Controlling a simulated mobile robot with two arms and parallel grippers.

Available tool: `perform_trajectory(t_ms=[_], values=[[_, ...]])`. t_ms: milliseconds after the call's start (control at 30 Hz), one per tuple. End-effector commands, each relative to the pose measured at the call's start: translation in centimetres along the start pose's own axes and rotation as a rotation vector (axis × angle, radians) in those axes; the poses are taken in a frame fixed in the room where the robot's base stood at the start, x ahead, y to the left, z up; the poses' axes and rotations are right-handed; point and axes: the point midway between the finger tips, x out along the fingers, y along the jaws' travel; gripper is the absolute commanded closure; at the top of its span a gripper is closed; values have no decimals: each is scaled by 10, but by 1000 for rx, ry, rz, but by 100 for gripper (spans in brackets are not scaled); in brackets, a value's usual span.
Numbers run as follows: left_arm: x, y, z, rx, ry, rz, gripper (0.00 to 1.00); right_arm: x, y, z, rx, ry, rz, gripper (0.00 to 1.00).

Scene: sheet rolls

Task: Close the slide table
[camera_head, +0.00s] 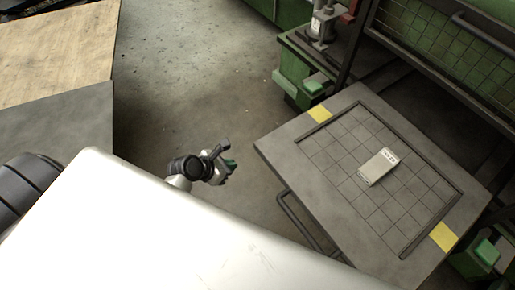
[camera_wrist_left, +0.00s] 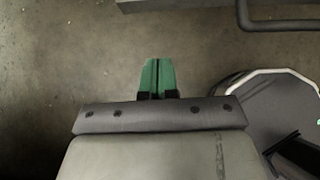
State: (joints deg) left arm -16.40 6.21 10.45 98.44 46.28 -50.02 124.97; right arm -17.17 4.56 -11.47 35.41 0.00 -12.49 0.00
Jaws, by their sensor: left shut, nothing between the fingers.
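The slide table (camera_head: 276,150) is a grey plate with an engraved grid, a raised dark rim and two yellow patches, standing out from the green machine at the right of the head view. A dark bar handle (camera_head: 297,221) runs along its near left edge. My left gripper (camera_head: 231,163) is over the floor to the left of the table, apart from the handle. Its green fingers (camera_wrist_left: 157,74) are shut with nothing between them. In the wrist view the table edge (camera_wrist_left: 185,4) and handle (camera_wrist_left: 243,18) show at the top right. My right gripper is not in view.
A small pale box (camera_head: 377,167) lies on the table's grid. The green machine (camera_head: 440,50) with a mesh guard stands behind. Wooden boards (camera_head: 55,50) and a grey panel (camera_head: 60,125) are at the left. The concrete floor (camera_head: 195,85) between is clear.

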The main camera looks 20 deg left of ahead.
Motion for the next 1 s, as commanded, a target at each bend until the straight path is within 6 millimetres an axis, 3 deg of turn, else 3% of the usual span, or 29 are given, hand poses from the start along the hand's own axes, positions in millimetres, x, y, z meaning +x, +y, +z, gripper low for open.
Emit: perform_trajectory(t_ms=[500, 700, 1000], values=[[100, 0, -2, 5, 1, -1, 100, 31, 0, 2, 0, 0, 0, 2], [119, 0, 20, 4, -1, -1, 100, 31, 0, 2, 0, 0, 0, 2], [126, -1, 27, 5, 2, 0, 100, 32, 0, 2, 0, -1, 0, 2]])
